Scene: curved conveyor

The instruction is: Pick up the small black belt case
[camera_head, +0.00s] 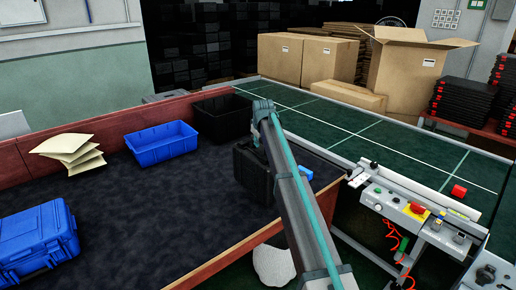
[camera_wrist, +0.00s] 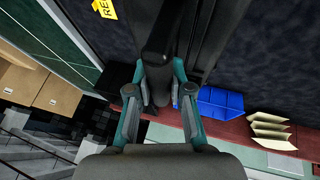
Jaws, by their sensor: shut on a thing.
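The small black belt case (camera_head: 250,175) stands on the dark belt in the head view, at the belt's right side, partly hidden behind my arm. In the wrist view my gripper (camera_wrist: 160,78) has its two teal-sided fingers closed around a black part that looks like the case's handle (camera_wrist: 160,40). The case body beyond it is dark and hard to separate from the belt. My fingertips are hidden behind the arm in the head view. I cannot tell whether the case is clear of the belt.
A black bin (camera_head: 222,117), a blue bin (camera_head: 162,144), beige envelopes (camera_head: 70,150) and a blue case (camera_head: 38,238) are along the belt. A green table (camera_head: 390,140) and control panel (camera_head: 405,207) stand to the right. The belt's middle is clear.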

